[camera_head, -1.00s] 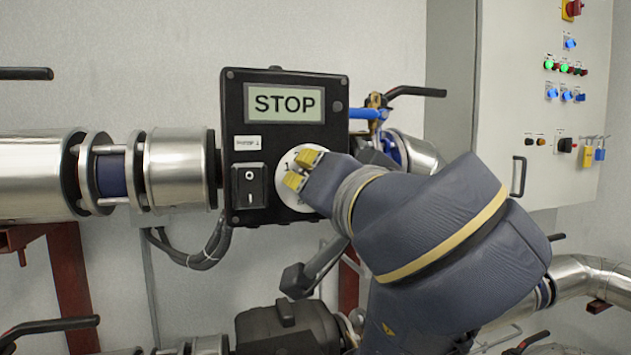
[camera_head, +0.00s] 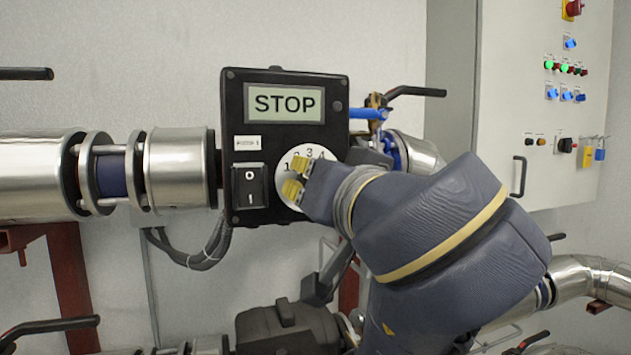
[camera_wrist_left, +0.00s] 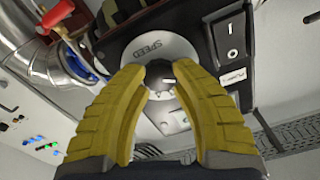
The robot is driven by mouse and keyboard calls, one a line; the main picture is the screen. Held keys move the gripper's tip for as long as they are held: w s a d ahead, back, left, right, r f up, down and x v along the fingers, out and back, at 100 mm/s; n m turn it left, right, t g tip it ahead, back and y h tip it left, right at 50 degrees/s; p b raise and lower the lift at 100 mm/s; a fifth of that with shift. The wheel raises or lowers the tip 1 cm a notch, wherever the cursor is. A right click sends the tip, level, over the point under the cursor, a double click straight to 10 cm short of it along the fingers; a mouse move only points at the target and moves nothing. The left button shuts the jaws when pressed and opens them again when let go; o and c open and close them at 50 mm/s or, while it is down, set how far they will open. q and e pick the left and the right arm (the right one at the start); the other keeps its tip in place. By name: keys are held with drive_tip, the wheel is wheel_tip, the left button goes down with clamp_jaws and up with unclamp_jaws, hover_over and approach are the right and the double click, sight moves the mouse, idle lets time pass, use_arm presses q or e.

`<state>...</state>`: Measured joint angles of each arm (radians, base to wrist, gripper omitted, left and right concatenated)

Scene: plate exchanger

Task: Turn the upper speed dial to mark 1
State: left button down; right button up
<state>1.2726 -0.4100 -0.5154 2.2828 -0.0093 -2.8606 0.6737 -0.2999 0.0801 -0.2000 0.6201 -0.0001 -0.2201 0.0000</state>
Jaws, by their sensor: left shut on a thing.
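The upper speed dial (camera_head: 284,165) is a round white plate with numbers on the black control box (camera_head: 236,100), whose screen (camera_head: 285,103) reads STOP. Marks 1, 2, 3 and 4 show around its upper rim. My left gripper (camera_head: 296,177), with yellow fingers, covers the dial's middle in the head view. The left wrist view shows the fingers (camera_wrist_left: 160,76) shut on the dark knob (camera_wrist_left: 185,76), one on each side. The plate there (camera_wrist_left: 151,50) reads SPEED. My right gripper is not in view.
A rocker switch (camera_head: 250,186) sits just left of the dial, below a small white label (camera_head: 249,142). Steel pipes (camera_head: 180,168) run behind the box. A grey cabinet (camera_head: 540,90) is at the right.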

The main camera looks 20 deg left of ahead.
use_arm(q)
drive_tip(key=c, duration=0.9)
unclamp_jaws()
